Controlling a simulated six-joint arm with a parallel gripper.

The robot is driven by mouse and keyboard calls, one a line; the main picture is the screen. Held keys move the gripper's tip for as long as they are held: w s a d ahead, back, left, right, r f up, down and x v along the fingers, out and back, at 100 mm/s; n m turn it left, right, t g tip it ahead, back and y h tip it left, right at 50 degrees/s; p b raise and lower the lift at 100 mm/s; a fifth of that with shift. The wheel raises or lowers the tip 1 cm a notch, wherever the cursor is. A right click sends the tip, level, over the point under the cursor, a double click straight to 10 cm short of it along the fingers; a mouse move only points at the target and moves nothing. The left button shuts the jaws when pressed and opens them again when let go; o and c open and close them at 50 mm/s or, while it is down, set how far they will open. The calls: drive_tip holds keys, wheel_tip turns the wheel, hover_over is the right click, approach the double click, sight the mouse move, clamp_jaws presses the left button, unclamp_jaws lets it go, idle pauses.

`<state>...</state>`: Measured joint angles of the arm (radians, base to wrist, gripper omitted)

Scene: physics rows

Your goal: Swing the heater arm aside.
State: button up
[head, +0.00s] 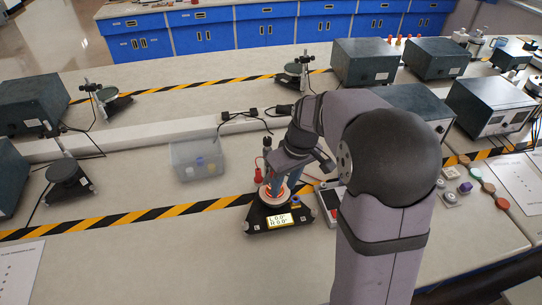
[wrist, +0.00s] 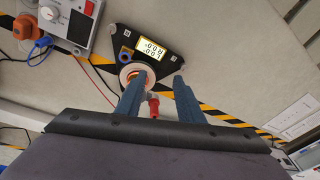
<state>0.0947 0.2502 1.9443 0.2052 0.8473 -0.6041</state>
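A black triangular instrument base (head: 252,222) with a lit yellow display (head: 279,221) stands on the bench below my gripper (head: 277,190). A pale round plate with an orange-red centre (wrist: 130,74) sits on the base. A red-tipped part (wrist: 153,106) shows between my fingers in the wrist view; I cannot tell whether it belongs to the heater arm. My blue fingers (wrist: 160,80) are apart, with nothing visibly clamped. The left finger overlaps the plate in the wrist view; contact is unclear. The heater arm is not clearly distinguishable.
A clear bin (head: 197,158) stands behind left. Striped tape (head: 150,215) crosses the bench. Cables lie nearby. The front left bench is mostly clear.

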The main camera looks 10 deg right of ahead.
drive_tip(key=w+d+r+n+t+y, duration=0.2)
drive_tip(key=w+n, duration=0.3)
drive_tip(key=w, duration=1)
drive_tip(key=shift+s+p+x, duration=0.15)
drive_tip(key=shift+p+x, duration=0.55)
drive_tip(key=shift+x, duration=1.2)
drive_tip(key=shift+s+p+x, duration=0.2)
drive_tip(key=shift+p+x, duration=0.5)
drive_tip(key=shift+x, duration=1.2)
drive_tip(key=shift+d+f, duration=0.15)
clamp_jaws()
